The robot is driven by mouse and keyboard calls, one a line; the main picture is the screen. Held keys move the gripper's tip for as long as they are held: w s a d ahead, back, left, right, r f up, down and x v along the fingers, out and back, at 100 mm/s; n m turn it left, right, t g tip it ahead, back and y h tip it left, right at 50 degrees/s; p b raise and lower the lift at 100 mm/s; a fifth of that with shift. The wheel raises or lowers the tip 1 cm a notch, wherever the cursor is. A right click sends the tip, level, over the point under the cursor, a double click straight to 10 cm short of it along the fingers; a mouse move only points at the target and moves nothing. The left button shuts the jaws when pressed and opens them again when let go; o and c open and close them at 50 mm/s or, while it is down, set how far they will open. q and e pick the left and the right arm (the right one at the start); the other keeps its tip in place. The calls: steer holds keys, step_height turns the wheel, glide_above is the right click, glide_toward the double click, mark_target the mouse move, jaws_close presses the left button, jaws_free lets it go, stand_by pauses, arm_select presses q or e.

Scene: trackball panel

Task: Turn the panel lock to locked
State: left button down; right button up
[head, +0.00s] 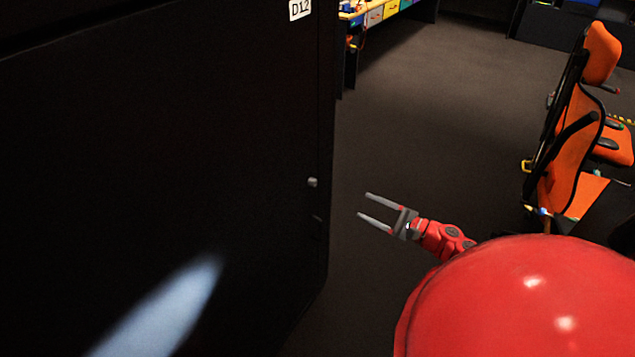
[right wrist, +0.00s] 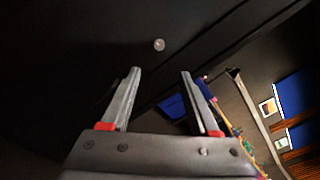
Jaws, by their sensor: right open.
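A tall black panel (head: 160,150) fills the left of the head view, with a small round grey lock (head: 313,182) near its right edge. The lock also shows in the right wrist view (right wrist: 159,45), beyond my fingertips and slightly left of the middle line between them. Which way the lock is turned is too small to tell. My right gripper (head: 364,205) is open and empty, to the right of the lock and apart from it, with its fingers pointing left toward the panel. It also shows in the right wrist view (right wrist: 160,72). My left gripper is not in view.
A white D12 label (head: 300,9) is at the panel's top right. Orange chairs (head: 575,140) stand at the right. A bench with coloured drawers (head: 375,14) is at the back. The dark floor (head: 440,110) between the panel and chairs is clear.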

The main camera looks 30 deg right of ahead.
mark_target(316, 184)
steer(key=p+x, duration=0.1)
steer(key=x, duration=1.6)
steer(key=shift+c, duration=0.2)
steer(key=shift+f, duration=0.1)
jaws_close()
